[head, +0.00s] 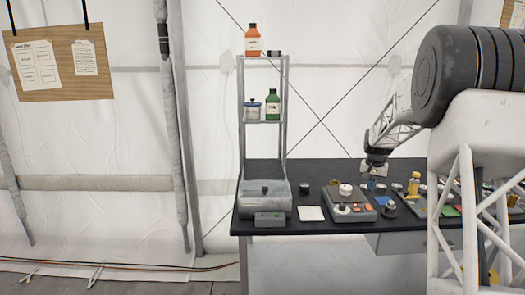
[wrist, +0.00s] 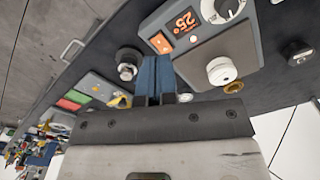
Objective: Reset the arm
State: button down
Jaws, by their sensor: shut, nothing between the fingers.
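My gripper (head: 372,184) hangs over the black table (head: 310,182), near its middle, just right of a grey hot plate (head: 350,207). In the wrist view its blue fingers (wrist: 155,66) are together with nothing between them. In that view the hot plate (wrist: 212,45) shows an orange display and a white knob, with a small white round-topped piece (wrist: 222,71) on its plate. A small black and silver round piece (wrist: 128,63) is left of the fingers. How high the fingertips are above the table is hard to tell.
A grey shelf rack (head: 241,140) at the table's left holds an orange bottle (head: 253,40), a green bottle (head: 272,105) and a white jar (head: 253,110). A grey lidded box (head: 264,195) and a white square (head: 311,213) are in front. Small items crowd the right. My arm hides part of it.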

jog(key=s+a+r+n, duration=0.1)
jog(key=s+a+r, duration=0.35)
jog(key=s, duration=0.45)
jog(key=s+a+r+n+t, duration=0.1)
jog(key=s+a+r, duration=0.4)
jog(key=s, duration=0.4)
jog(key=s+a+r+n, duration=0.1)
jog(key=s+a+r, duration=0.3)
jog(key=s+a, duration=0.3)
jog(key=s+a+f, duration=0.1)
jog(key=s+a, duration=0.1)
jog(key=s, duration=0.8)
jog(key=s+a+f+n+t, duration=0.1)
jog(key=s+a+f, duration=0.1)
jog(key=s, duration=0.9)
jog(key=s+a+f+n, duration=0.1)
jog(key=s+a+f, duration=0.1)
jog(key=s, duration=0.9)
jog(key=shift+a, duration=0.8)
